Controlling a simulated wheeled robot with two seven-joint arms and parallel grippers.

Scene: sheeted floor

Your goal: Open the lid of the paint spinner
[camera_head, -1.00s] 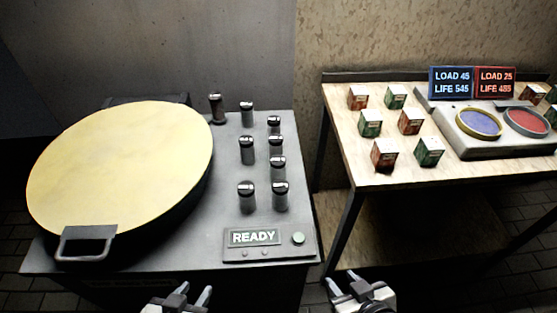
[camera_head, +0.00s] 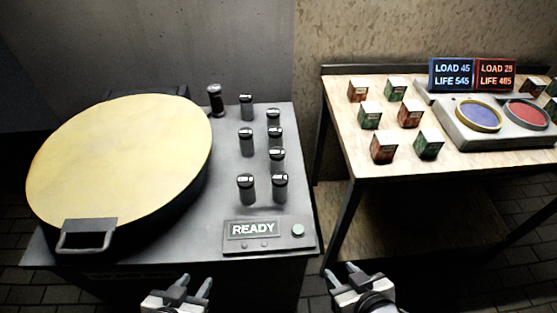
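The paint spinner is a grey cabinet (camera_head: 200,238) with a large round drum at the left. Its yellow disc-shaped lid (camera_head: 120,155) is down flat over the drum. A grey bracket handle (camera_head: 87,236) sticks out at the lid's front edge. My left gripper (camera_head: 196,284) is at the bottom of the view, in front of the cabinet and right of the handle, apart from it. Its fingers are spread and empty. My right gripper (camera_head: 341,274) is in front of the gap between cabinet and table, with fingers apart and empty.
Several dark bottles with pale caps (camera_head: 247,187) stand right of the lid. A READY panel (camera_head: 268,233) with a green button (camera_head: 298,230) is at the cabinet's front. A wooden table (camera_head: 470,165) at the right holds small boxes (camera_head: 384,147) and a scale-like device (camera_head: 500,140).

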